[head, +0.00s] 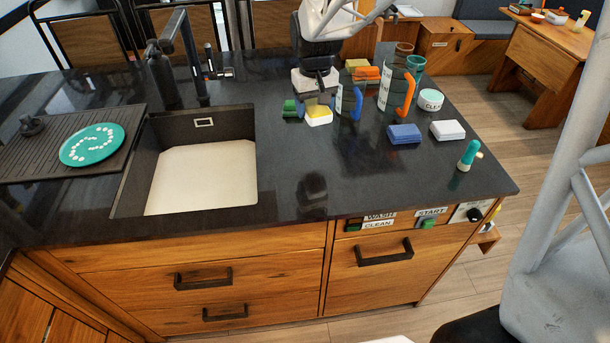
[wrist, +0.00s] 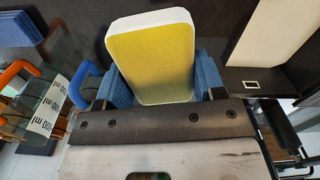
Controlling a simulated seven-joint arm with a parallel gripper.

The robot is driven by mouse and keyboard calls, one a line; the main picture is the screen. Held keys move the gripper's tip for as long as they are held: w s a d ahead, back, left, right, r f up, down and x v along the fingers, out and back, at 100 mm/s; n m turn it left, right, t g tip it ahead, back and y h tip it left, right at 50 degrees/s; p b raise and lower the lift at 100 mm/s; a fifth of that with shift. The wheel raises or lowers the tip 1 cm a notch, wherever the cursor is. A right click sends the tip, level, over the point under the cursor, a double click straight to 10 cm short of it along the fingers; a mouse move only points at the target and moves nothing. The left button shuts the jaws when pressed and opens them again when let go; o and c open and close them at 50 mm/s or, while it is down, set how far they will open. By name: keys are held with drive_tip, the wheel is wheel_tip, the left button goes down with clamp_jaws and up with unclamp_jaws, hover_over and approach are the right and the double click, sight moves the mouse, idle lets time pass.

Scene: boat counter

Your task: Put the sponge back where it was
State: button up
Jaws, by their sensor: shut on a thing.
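A yellow sponge with a white layer (head: 319,117) is between the fingers of my gripper (head: 316,99), near the back of the dark counter, left of the measuring jugs. In the wrist view the sponge (wrist: 152,58) stands between two blue finger pads of my gripper (wrist: 162,84), its yellow face towards the camera. My gripper is shut on it. I cannot tell whether the sponge touches the counter. A green block (head: 290,108) is just left of it. A blue block (head: 404,134) and a white block (head: 447,130) lie to the right.
Measuring jugs with a blue handle (head: 357,103) and an orange handle (head: 404,96) stand close on the right. A white round tub (head: 430,99) and a teal bottle (head: 468,155) are farther right. The sink (head: 205,175) is left; the front counter middle is clear.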

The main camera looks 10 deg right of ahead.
drive_tip(key=s+f+n, duration=0.1)
drive_tip(key=s+f, duration=0.2)
drive_tip(key=s, duration=0.9)
drive_tip(key=s+f+n, duration=0.1)
drive_tip(key=s+f, duration=0.3)
drive_tip(key=s, duration=0.8)
drive_tip(key=shift+s+a, duration=0.25)
drive_tip(key=shift+a, duration=0.2)
drive_tip(key=shift+w, duration=0.15)
hover_over(304, 175)
drive_tip(key=shift+f, duration=0.75)
drive_tip(key=shift+f, duration=0.1)
drive_tip(key=shift+f, duration=1.65)
drive_tip(key=shift+f, duration=0.15)
drive_tip(key=o, duration=1)
drive_tip(key=shift+c, duration=0.2)
